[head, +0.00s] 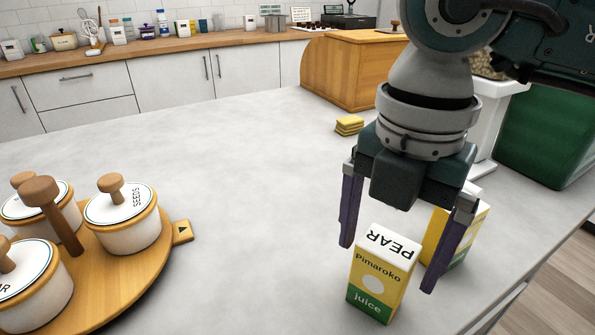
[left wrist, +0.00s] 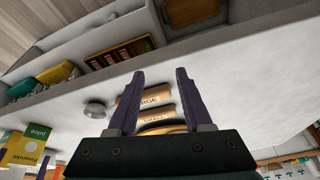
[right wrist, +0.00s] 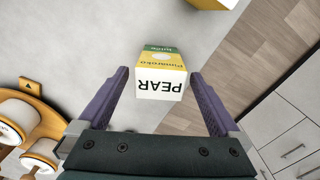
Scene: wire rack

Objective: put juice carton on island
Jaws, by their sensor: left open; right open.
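A yellow, white and green pear juice carton (head: 382,275) stands upright on the pale island top (head: 240,150). My right gripper (head: 388,268) points down over it, fingers spread, one to each side. In the right wrist view the carton (right wrist: 161,78) lies between and just beyond the open fingertips, with gaps on both sides. A second yellow carton (head: 478,222) stands behind, partly hidden by the right finger. My left gripper (left wrist: 160,73) is open and empty, out of the head view. A juice carton (left wrist: 28,148) also shows at the left of its wrist view.
A round wooden tray (head: 140,285) with lidded jars (head: 125,220) stands at the left. A yellow sponge stack (head: 349,125), a wooden bread box (head: 350,72) and a green bin (head: 545,135) are farther back. The middle of the island is clear. Its edge runs along the right.

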